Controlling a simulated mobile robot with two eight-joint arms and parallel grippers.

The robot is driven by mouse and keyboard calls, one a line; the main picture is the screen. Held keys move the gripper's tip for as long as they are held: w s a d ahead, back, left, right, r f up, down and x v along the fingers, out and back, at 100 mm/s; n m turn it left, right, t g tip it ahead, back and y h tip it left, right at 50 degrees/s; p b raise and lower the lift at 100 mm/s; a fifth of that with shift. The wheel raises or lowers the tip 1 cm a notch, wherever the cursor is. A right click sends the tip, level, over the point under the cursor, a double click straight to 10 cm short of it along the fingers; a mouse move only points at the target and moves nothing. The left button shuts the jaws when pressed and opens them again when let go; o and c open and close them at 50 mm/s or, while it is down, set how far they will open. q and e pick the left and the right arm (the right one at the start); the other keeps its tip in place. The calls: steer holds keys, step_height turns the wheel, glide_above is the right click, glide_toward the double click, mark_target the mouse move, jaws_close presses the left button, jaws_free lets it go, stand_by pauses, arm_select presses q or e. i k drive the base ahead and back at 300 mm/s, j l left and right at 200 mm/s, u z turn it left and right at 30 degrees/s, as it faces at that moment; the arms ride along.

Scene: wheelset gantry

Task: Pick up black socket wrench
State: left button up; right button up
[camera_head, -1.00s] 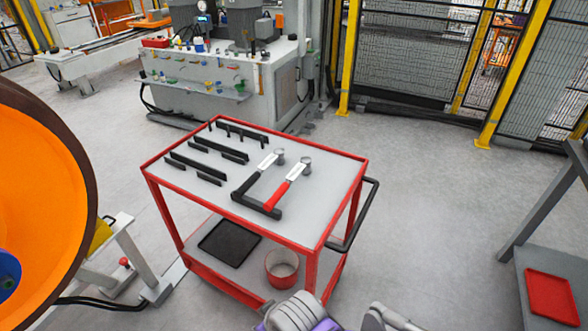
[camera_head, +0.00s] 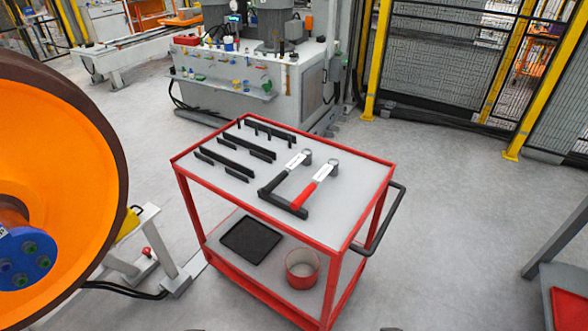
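The black socket wrench (camera_head: 274,184) lies on the top tray of a red cart (camera_head: 358,234). Its black handle points to the lower left and its silver head to the upper right. A red-handled wrench (camera_head: 304,197) lies beside it on the right, roughly parallel. The handle ends of both wrenches are at a black bar (camera_head: 285,206); I cannot tell if they rest in it or only touch it. Neither of my grippers is in view, and both wrenches are uncovered.
Several black holders (camera_head: 230,158) stand on the tray's left part. The lower shelf bears a black tray (camera_head: 250,240) and a red bin (camera_head: 302,269). A cart handle (camera_head: 385,222) sticks out right. A large orange wheel (camera_head: 60,170) stands left. Floor right of the cart is clear.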

mark_target(306, 157)
steer(key=i+j, duration=1.3)
steer(key=i+j+u, duration=0.05)
